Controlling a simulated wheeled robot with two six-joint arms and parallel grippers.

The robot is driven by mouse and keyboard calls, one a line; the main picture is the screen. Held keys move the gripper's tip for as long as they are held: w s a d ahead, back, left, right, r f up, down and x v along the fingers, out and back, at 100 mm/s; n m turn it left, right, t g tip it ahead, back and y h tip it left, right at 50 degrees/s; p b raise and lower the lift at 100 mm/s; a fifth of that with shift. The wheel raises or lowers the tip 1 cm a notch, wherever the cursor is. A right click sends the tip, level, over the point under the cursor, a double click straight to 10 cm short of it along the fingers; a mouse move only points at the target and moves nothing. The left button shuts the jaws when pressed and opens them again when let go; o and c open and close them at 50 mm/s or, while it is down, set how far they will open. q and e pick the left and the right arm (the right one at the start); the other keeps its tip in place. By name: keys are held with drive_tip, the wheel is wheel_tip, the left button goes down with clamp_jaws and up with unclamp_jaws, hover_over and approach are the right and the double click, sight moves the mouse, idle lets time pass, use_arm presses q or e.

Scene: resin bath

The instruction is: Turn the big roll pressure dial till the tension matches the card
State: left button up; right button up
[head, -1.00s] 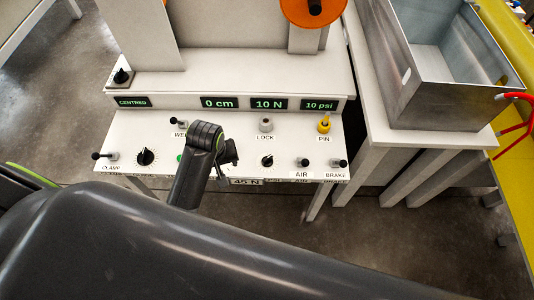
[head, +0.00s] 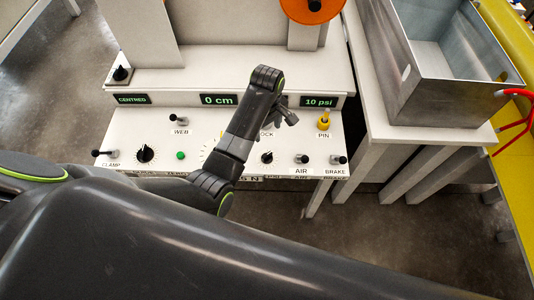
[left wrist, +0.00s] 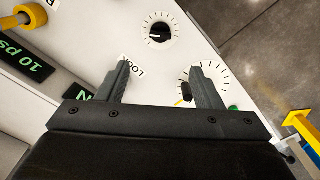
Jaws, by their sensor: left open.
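The big dial (head: 209,151) is mostly hidden behind my left arm in the head view; only part of its scale, with a yellow mark, shows. In the left wrist view its scale (left wrist: 223,72) and black knob (left wrist: 186,91) show, partly behind one finger. My left gripper (head: 285,117) is open and empty above the panel near the LOCK label, apart from the dial knob. In the left wrist view its fingers (left wrist: 161,70) are spread. The card (head: 250,179) at the panel's front edge is partly covered, "5 N" showing. The tension readout is hidden in the head view.
A smaller black dial (head: 267,157) sits right of the big one, another (head: 145,154) to the left. Levers CLAMP (head: 108,153), AIR (head: 302,159) and BRAKE (head: 339,160) stand up along the panel. A yellow pin (head: 324,121) and metal tank (head: 440,85) are at right.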

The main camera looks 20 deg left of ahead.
sight(267, 155)
use_arm(q)
wheel_tip(267, 155, down, 16)
drive_tip(key=shift+r+b, duration=0.1)
drive_tip(key=shift+b, duration=0.75)
drive_tip(key=c, duration=1)
